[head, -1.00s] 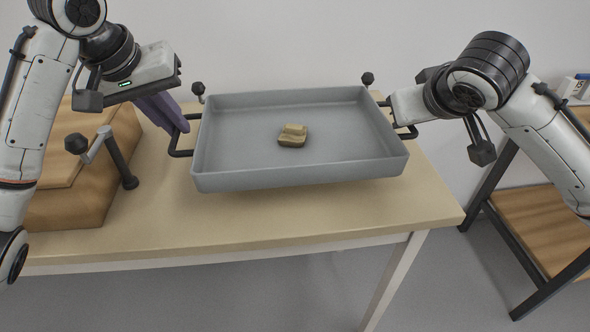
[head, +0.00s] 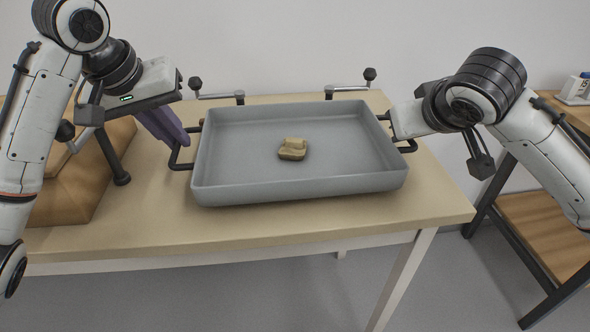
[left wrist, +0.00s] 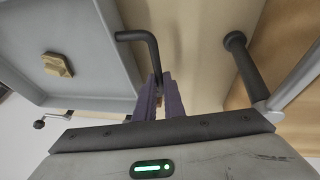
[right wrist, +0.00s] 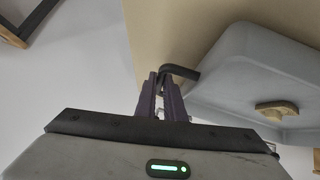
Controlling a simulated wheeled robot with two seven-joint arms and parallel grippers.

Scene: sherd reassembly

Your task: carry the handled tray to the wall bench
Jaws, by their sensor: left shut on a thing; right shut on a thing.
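The grey handled tray (head: 235,185) is level over the wooden bench top, low above it or resting on it; I cannot tell which. Tan sherds (head: 292,150) lie near its middle, and also show in the left wrist view (left wrist: 57,65) and right wrist view (right wrist: 275,110). My left gripper (head: 182,142) is shut on the tray's left black handle (head: 177,162); the purple fingers on the bar show in the left wrist view (left wrist: 158,85). My right gripper (right wrist: 161,80) is shut on the right handle (right wrist: 182,71); its fingers are mostly hidden in the head view.
The bench (head: 300,228) stands against a pale wall, with bare top in front of the tray. A brown padded block (head: 90,190) and a black post (head: 113,160) are at left. Clamp arms (head: 350,89) stand behind the tray. A shelf unit (head: 540,215) is at far right.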

